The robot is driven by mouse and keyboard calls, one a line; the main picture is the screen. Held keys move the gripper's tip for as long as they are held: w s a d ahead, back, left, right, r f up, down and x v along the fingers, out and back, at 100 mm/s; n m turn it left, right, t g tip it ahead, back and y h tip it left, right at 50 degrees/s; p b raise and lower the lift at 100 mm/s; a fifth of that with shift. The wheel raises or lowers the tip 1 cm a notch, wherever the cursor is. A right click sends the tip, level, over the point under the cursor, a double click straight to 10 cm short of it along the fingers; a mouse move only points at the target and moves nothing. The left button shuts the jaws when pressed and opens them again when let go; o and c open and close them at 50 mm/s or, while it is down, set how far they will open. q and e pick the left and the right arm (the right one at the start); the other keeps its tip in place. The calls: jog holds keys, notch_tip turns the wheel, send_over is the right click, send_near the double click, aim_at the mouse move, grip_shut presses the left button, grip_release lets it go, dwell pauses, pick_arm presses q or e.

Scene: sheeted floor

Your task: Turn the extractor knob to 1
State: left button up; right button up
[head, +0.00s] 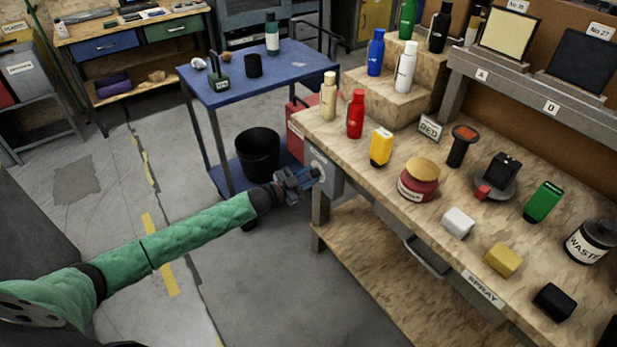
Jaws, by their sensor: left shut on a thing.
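My left arm in a green sleeve reaches in from the left. Its gripper (313,175) is at a grey control box (333,179) on the left end of the workbench. The gripper is shut on what appears to be the extractor knob on the box's face. The fingers hide the knob, so its pointer and the number it stands at cannot be read. A small pale label shows on the box just above the fingers. My right gripper is not in view.
The wooden workbench (392,193) carries bottles, a red jar (418,186) and small blocks. A red box (297,128) stands behind the gripper. A blue cart (295,86) with a black bucket (258,155) is beyond. The floor left of the arm is clear.

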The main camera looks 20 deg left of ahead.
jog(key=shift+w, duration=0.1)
pick_arm(q)
jog(key=o, duration=1)
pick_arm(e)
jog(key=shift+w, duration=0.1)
pick_arm(q)
jog(key=shift+s+a+f, duration=0.1)
jog(key=shift+s+a, duration=0.3)
jog(key=shift+s, duration=0.05)
jog(key=b+v, duration=0.1)
jog(key=v, duration=0.5)
jog(key=shift+s+a, duration=0.2)
jog(key=shift+s, duration=0.1)
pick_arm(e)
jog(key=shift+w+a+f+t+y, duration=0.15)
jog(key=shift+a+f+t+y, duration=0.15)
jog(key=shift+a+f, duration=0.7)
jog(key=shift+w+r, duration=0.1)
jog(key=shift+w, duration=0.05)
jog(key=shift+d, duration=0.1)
